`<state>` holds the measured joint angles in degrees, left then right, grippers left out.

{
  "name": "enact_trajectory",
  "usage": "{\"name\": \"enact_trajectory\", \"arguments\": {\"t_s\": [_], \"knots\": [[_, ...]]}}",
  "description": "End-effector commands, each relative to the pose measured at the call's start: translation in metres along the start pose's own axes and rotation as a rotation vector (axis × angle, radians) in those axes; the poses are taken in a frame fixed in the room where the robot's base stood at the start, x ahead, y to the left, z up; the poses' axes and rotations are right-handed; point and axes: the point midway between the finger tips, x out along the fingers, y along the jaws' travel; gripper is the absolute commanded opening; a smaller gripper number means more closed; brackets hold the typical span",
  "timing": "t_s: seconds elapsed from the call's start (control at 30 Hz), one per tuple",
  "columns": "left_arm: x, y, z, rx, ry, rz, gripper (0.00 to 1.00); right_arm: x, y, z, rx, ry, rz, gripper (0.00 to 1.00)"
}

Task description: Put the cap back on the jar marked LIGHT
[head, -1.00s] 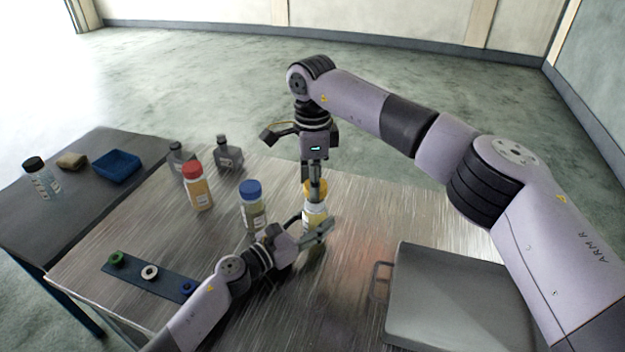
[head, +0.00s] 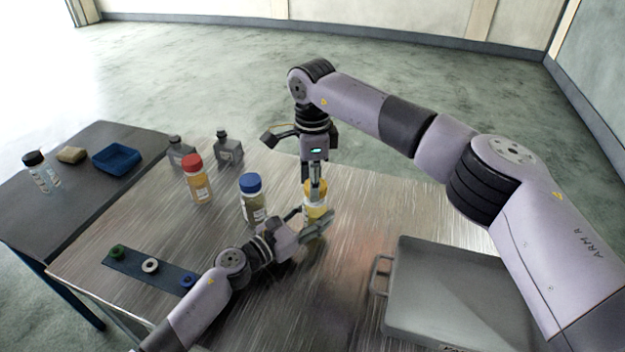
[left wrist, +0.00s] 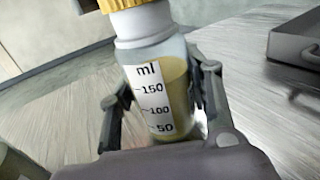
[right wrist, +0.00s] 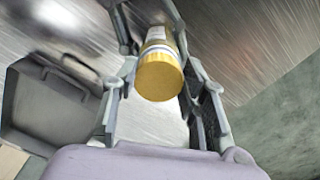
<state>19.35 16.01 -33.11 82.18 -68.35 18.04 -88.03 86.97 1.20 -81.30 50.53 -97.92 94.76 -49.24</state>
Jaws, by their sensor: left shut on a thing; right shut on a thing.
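A jar (head: 314,212) of yellow liquid with a yellow cap (head: 315,187) stands at the middle of the metal table. In the left wrist view, the jar (left wrist: 155,95) has a white ml scale, and the yellow cap (left wrist: 118,4) sits at its neck, partly cut off. My left gripper (head: 315,222) is shut around the jar's body from the side. My right gripper (head: 315,180) points down from above and is shut on the yellow cap, which shows between its fingers in the right wrist view (right wrist: 160,78). No LIGHT marking is readable.
A blue-capped jar (head: 252,200) and a red-capped jar (head: 197,182) stand left of my grippers. Two grey bottles (head: 229,150) are behind. A strip (head: 165,272) with small rings lies front left. A grey tray (head: 450,300) lies right. A side table (head: 75,190) holds a blue bin (head: 117,158).

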Motion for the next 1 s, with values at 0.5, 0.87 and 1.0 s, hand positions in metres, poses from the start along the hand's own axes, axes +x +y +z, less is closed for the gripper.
{"name": "enact_trajectory", "arguments": {"t_s": [0.5, 0.87, 1.0], "knots": [[0.0, -0.0002, -0.0001, 0.0, 0.0, 0.0, 0.0, 0.0101, 0.0, -0.0002, 0.0, 0.0, 0.0, 0.3], [0.0, -0.0001, -0.0002, 0.0, 0.0, 0.0, 0.0, 0.0095, -0.0034, -0.0006, 0.465, 0.0, -0.001, 0.3], [0.0, -0.0001, -0.0003, 0.0, 0.0, 0.0, 0.0, 0.0096, -0.0048, -0.0016, 0.752, 0.0, 0.0, 0.3]]}}
